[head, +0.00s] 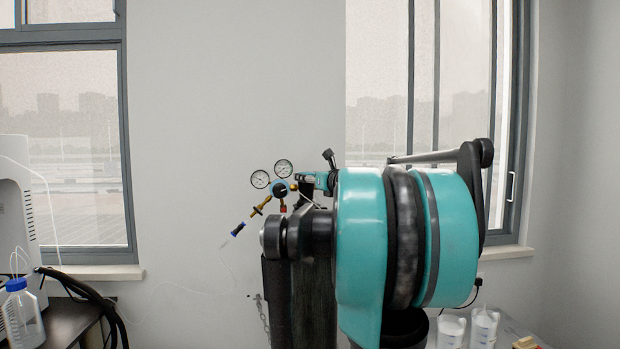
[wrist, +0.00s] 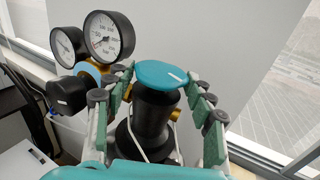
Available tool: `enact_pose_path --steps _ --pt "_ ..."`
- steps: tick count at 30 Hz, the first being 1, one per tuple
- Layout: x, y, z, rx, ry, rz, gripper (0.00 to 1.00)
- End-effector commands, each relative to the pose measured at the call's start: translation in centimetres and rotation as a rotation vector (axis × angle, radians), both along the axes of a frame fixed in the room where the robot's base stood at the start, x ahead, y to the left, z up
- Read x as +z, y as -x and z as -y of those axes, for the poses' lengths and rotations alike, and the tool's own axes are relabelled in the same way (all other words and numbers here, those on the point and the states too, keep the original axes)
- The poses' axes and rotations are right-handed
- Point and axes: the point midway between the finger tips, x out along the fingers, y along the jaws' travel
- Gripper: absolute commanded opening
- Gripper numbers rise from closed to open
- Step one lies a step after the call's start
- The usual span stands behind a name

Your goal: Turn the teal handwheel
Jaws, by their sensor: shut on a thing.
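The teal handwheel (wrist: 170,72) is a round cap with a short white mark on top of a black regulator body in the wrist view. My gripper (wrist: 159,80) has its two green, jointed fingers on either side of the handwheel, with the tips at its rim, and it is shut on it. In the head view my teal and black arm fills the right centre, reaching toward the regulator, and the grip on the handwheel cannot be made out there.
Two round pressure gauges, one of them the front gauge (wrist: 108,35), sit left of the handwheel; the gauges also show in the head view (head: 284,168). A blue-capped bottle (head: 22,315) stands at the far left. White jugs (head: 484,328) stand low at the right. Windows flank the wall.

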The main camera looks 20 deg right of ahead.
Motion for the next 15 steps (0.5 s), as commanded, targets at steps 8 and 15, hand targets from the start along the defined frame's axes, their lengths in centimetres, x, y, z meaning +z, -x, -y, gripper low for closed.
enact_pose_path --steps 8,15 --pt "0.07 -0.03 -0.92 -0.248 -0.001 0.001 0.26" --pt "0.08 -0.16 -1.13 -0.442 -0.001 0.0 0.26"
